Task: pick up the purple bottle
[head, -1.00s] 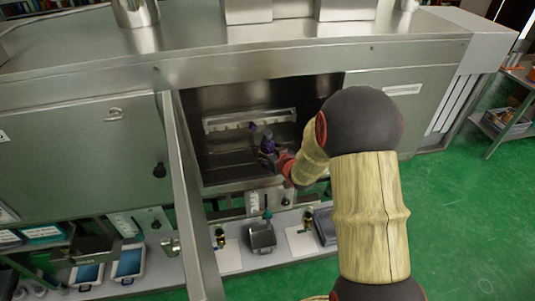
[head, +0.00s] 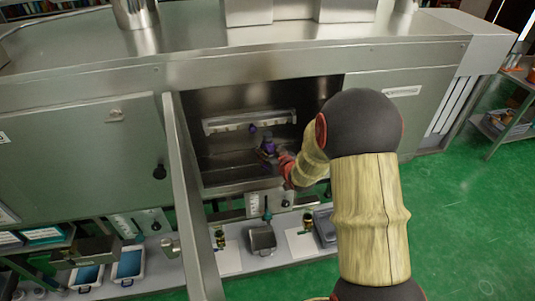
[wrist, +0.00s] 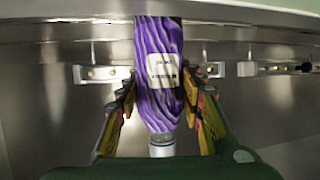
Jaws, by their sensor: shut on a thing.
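The purple bottle (wrist: 158,45) has wavy dark and light purple stripes and a pale label. In the wrist view it stands between the two fingers of my gripper (wrist: 160,85), with its clear neck end toward the palm. My gripper is shut on the bottle, one finger on each side. In the head view, my gripper (head: 270,153) is inside the open steel chamber, and the purple there is small and partly hidden by the gripper.
The steel machine (head: 270,60) surrounds the chamber opening. A pale rail (head: 230,124) runs across its back wall. An open door panel (head: 190,200) stands at the opening's left. A lower shelf (head: 230,262) carries trays and small items below.

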